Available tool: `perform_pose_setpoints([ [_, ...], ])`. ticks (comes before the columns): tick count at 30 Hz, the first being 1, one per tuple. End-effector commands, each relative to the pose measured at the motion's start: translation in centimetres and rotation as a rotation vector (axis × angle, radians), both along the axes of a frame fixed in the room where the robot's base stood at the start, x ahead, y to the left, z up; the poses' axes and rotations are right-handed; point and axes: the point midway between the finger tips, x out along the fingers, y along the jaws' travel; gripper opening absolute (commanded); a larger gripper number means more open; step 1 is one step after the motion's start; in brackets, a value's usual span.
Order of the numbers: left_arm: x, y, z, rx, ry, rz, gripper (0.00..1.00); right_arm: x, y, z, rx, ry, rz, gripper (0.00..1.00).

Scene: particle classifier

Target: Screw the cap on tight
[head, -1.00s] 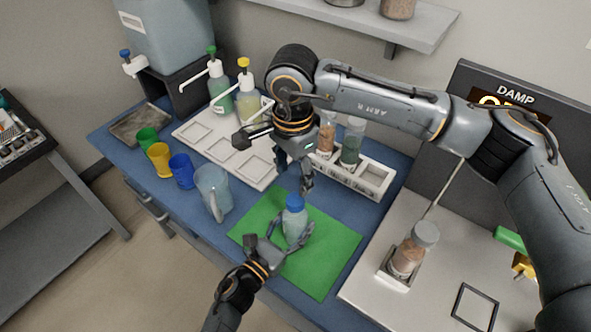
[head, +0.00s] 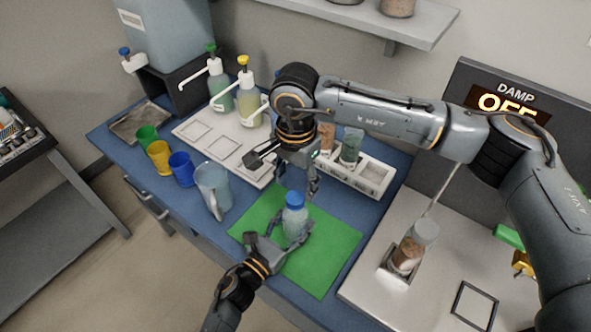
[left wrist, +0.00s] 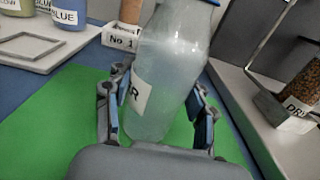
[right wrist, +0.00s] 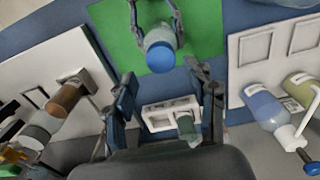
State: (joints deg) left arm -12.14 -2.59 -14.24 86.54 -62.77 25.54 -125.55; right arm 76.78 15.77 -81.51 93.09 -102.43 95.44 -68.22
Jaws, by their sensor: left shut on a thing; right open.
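A clear bottle (head: 294,222) with a blue cap (head: 294,199) stands upright over the green mat (head: 335,250). The cap sits on the bottle's neck; how tight it is I cannot tell. My left gripper (head: 290,240) is shut around the bottle's body, and in the left wrist view its fingers lie on both sides of the bottle (left wrist: 165,75). My right gripper (head: 308,185) is open and empty, above and behind the cap. In the right wrist view the cap (right wrist: 160,57) lies beyond the open fingers (right wrist: 165,90), apart from them.
A rack (head: 372,178) with vials stands behind the mat. A jug (head: 212,188) and coloured cups (head: 182,170) stand at the left. Pump bottles (head: 247,100) stand at the back. A brown-filled jar (head: 408,255) stands on the right-hand bench.

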Motion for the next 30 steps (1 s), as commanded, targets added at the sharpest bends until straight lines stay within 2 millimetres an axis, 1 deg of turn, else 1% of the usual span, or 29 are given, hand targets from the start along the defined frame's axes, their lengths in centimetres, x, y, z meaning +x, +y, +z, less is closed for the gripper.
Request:
perform_pose_setpoints([
  [1, 0.0, 0.0, 0.0, 0.000, -0.001, 0.001, 0.00, -0.1, 0.0, -0.9, 0.000, 0.003, -0.001, 0.56],
  [3, 0.0, 0.0, 0.0, 0.000, -0.001, 0.001, 0.00, -0.1, 0.0, -2.0, -0.002, 0.003, 0.000, 0.56],
  [9, 0.0, 0.0, 0.0, 0.000, -0.001, 0.001, 0.00, 0.0, 0.0, -4.0, -0.001, 0.001, 0.000, 0.56],
  [13, 0.0, 0.0, 0.0, 0.000, -0.001, 0.001, 0.00, 0.0, 0.0, -4.4, 0.000, 0.000, 0.001, 0.56],
  [20, 0.0, 0.0, 0.0, -0.001, -0.001, 0.001, 0.00, 0.0, 0.0, -4.4, -0.001, -0.001, 0.001, 0.56],
  [23, 0.0, 0.0, 0.0, -0.001, -0.001, 0.001, 0.00, 0.0, 0.0, -4.4, -0.001, -0.001, 0.000, 0.38],
  [24, 0.0, 0.0, 0.0, -0.001, -0.001, 0.001, 0.00, 0.0, 0.0, -4.4, -0.001, -0.001, 0.000, 0.30],
  [26, 0.0, 0.0, 0.0, -0.001, -0.001, 0.001, 0.00, 0.0, 0.0, -4.4, -0.001, -0.001, 0.000, 0.17],
  [27, 0.0, 0.0, 0.0, -0.001, -0.001, 0.001, 0.00, 0.0, 0.0, -4.4, -0.001, -0.001, 0.000, 0.09],
  [28, 0.0, 0.0, 0.0, -0.001, -0.001, 0.001, 0.00, 0.0, 0.0, -4.4, -0.001, 0.000, 0.000, 0.03],
  [29, 0.0, 0.0, 0.0, -0.001, -0.001, 0.001, 0.00, 0.0, 0.0, -4.4, -0.001, 0.001, 0.000, 0.00],
  [30, 0.1, 0.0, 0.0, -0.001, -0.001, 0.001, 0.00, 0.0, 0.0, -4.4, -0.001, 0.001, 0.000, 0.00],
])
